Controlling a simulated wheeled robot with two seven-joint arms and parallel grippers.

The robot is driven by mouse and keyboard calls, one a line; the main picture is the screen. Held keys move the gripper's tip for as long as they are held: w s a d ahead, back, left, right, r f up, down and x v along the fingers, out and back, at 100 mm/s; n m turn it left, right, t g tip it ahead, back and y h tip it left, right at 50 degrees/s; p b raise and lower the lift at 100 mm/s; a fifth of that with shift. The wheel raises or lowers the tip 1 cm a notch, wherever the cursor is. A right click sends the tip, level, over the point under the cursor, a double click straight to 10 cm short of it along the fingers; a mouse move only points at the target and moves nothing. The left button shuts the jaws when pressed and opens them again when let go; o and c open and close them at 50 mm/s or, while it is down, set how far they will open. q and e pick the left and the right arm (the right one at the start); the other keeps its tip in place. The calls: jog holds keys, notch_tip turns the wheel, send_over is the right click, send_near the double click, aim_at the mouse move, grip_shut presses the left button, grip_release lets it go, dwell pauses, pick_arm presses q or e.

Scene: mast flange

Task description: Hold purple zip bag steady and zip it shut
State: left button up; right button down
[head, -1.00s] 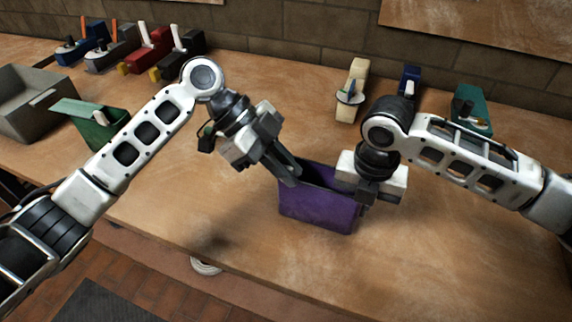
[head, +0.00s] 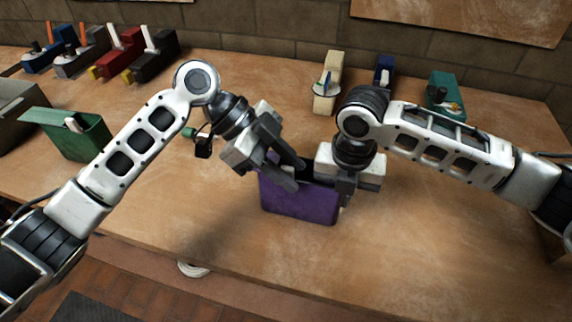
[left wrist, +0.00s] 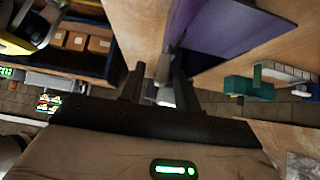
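The purple zip bag (head: 299,204) stands upright on the wooden table, its top gaping with a dark inside. My left gripper (head: 299,174) is at the bag's upper left, fingers spread apart, one over the front face and one nearer the opening. In the left wrist view the two open fingers (left wrist: 160,92) show with the purple bag (left wrist: 222,28) close by the right one. My right gripper (head: 344,190) is at the bag's right end, its dark fingers closed over that edge, partly hidden by its own body. I cannot make out the zip slider.
A green open bag (head: 75,138) and a grey bin (head: 15,112) stand at the left. Several coloured holders line the back left, and cream (head: 326,85), blue (head: 384,70) and teal (head: 445,95) ones the back right. The table front and right are clear.

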pick_arm(q)
jog(key=shift+a, duration=0.1)
jog(key=v, duration=1.2)
jog(key=c, duration=0.7)
jog(key=shift+s+f+n+h, duration=0.2)
jog(key=shift+f+n+h, duration=0.1)
grip_shut()
jog(key=s+a+f+n+t+h, duration=0.3)
jog(key=a+f+n+t+h, duration=0.15)
jog(key=n, duration=0.85)
jog(key=s+a+f+n+t+h, duration=0.35)
jog(key=n+t, duration=0.25)
jog(key=n, duration=0.7)
jog(key=w+d+y, duration=0.1)
jog(key=w+d, duration=0.2)
jog(key=d, duration=0.8)
jog(key=shift+w+d+f, duration=0.35)
jog(key=shift+w+f, duration=0.05)
